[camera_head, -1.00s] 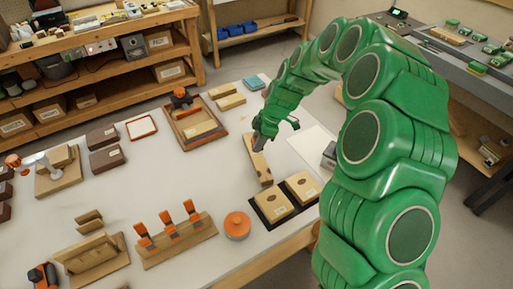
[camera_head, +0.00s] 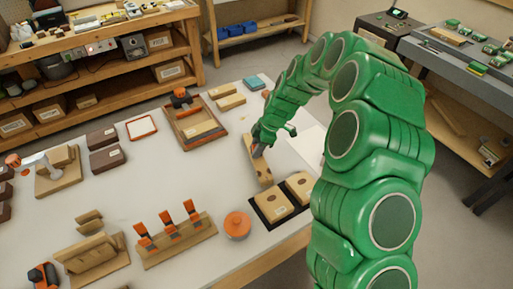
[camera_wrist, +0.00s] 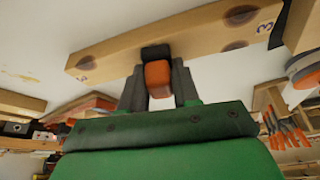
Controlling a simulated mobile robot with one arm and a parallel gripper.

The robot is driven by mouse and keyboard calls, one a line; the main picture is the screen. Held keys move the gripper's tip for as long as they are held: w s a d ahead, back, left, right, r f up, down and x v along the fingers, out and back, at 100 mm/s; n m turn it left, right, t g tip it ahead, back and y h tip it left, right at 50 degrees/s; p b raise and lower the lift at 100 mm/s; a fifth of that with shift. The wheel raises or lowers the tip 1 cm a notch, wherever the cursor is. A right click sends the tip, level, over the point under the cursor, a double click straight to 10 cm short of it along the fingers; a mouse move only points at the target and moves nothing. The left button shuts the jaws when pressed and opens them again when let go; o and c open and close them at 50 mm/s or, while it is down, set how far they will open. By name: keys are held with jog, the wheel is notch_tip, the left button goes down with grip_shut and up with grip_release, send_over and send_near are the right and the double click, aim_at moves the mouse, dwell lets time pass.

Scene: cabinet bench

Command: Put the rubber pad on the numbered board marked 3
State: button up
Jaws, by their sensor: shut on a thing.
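A long wooden board (camera_head: 264,174) with dark knots lies on the white bench, behind a black tray. In the wrist view the board (camera_wrist: 205,38) spans the top and bears a "3" by its right knot. My gripper (camera_head: 257,151) is over the middle of this board, shut on a small orange and black block, which I take for the rubber pad (camera_wrist: 158,77). The pad sits between the dark fingers in the wrist view, its black end overlapping the board's edge. I cannot tell whether pad and board touch. The arm hides part of the board in the head view.
The black tray (camera_head: 261,216) holds two short knotted wooden blocks just in front of the board. An orange round container (camera_head: 237,224) and a rack with orange clamps (camera_head: 178,240) stand to the left. A wooden tray (camera_head: 187,139) is behind left. The bench's middle left is clear.

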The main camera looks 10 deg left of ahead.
jog(key=o, duration=1)
jog(key=shift+f, duration=0.1)
jog(key=shift+o, duration=0.2)
jog(key=v, duration=1.2)
jog(key=shift+r, duration=0.2)
